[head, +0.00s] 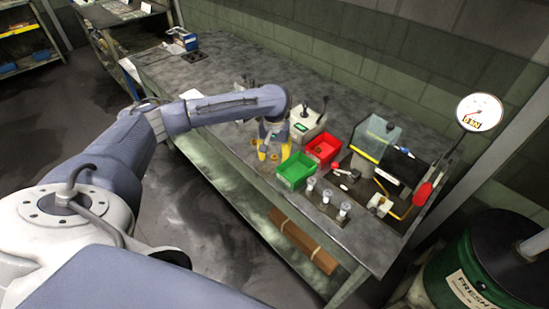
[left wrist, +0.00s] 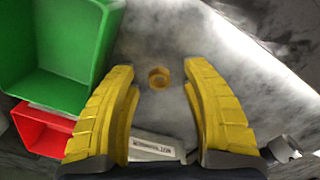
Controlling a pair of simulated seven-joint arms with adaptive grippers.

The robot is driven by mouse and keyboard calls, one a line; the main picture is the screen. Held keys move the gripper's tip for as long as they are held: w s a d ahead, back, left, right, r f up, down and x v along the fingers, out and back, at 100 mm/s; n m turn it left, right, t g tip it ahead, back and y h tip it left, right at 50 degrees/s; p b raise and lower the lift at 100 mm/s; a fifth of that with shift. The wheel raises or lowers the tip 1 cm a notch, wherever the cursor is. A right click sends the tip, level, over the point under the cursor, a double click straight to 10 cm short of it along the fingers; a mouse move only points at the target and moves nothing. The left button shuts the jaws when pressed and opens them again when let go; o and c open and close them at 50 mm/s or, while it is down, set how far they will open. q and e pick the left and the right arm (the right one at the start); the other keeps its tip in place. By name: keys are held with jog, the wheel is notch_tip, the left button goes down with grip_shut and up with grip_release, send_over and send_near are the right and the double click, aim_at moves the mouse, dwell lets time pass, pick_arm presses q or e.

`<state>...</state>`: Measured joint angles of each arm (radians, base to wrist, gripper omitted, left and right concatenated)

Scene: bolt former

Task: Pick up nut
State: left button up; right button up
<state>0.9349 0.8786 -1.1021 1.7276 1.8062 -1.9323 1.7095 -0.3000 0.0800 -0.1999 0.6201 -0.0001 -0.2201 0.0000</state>
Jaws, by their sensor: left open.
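A small brass-coloured nut (left wrist: 159,77) lies on the grey table top, seen in the left wrist view between and just beyond my finger tips. My left gripper (left wrist: 158,82) has yellow ridged fingers, is open, and nothing is held between them. In the head view my left gripper (head: 273,156) points down over the table, to the left of the green bin (head: 298,165). The nut is too small to make out surely in the head view. My right gripper is not in view.
The green bin (left wrist: 72,45) and the red bin (left wrist: 42,130) are close on the left in the wrist view. In the head view, the red bin (head: 324,143), a joystick box (head: 307,125) and several small cylinders (head: 327,196) stand nearby.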

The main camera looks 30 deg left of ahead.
pick_arm(q)
grip_shut()
jog(key=shift+r, duration=0.15)
dwell(0.6)
notch_tip(320, 180, up, 20)
jog(key=shift+f, duration=0.2)
dwell(0.5)
